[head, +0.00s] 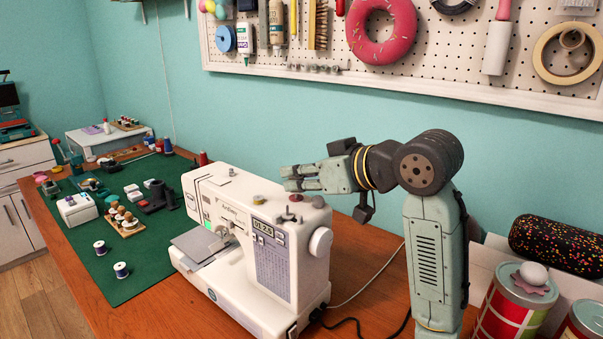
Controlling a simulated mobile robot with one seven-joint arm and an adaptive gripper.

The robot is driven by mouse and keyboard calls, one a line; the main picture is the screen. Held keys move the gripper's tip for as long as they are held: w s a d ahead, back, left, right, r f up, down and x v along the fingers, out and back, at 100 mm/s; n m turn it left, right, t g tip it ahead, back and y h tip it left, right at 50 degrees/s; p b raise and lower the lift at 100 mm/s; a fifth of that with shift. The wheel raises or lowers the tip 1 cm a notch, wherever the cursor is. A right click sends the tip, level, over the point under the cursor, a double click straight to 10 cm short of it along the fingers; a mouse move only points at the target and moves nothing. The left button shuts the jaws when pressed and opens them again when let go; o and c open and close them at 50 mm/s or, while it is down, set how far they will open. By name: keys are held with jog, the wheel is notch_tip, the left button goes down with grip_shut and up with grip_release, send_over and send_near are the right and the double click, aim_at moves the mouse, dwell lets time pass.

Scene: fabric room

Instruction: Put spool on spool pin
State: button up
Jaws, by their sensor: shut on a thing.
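The white sewing machine (253,243) stands on the wooden table. My gripper (286,178) is above its top, pointing left, with its fingers close together. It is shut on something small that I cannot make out. A yellowish round part (258,199) and a reddish round part (295,198) sit on the machine's top, just below the fingers. I cannot tell which part is the spool pin. Two spools with dark thread and white ends, one farther back (100,247) and one nearer (120,269), stand upright on the green mat.
The green mat (75,222) also holds a wooden rack (124,223), a white box (77,209) and several small items. A red spool (202,158) shows behind the machine. Patterned tins (512,302) stand at the right. A pegboard (330,60) hangs behind.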

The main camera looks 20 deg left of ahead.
jog(key=shift+f+b, duration=0.3)
jog(key=shift+f, duration=0.5)
jog(key=o, duration=0.8)
jog(key=shift+s+f, duration=0.1)
jog(key=shift+o, duration=0.2)
jog(key=r+v, duration=0.1)
jog(key=v, duration=0.7)
jog(key=shift+s+r, duration=0.2)
jog(key=shift+s, duration=0.05)
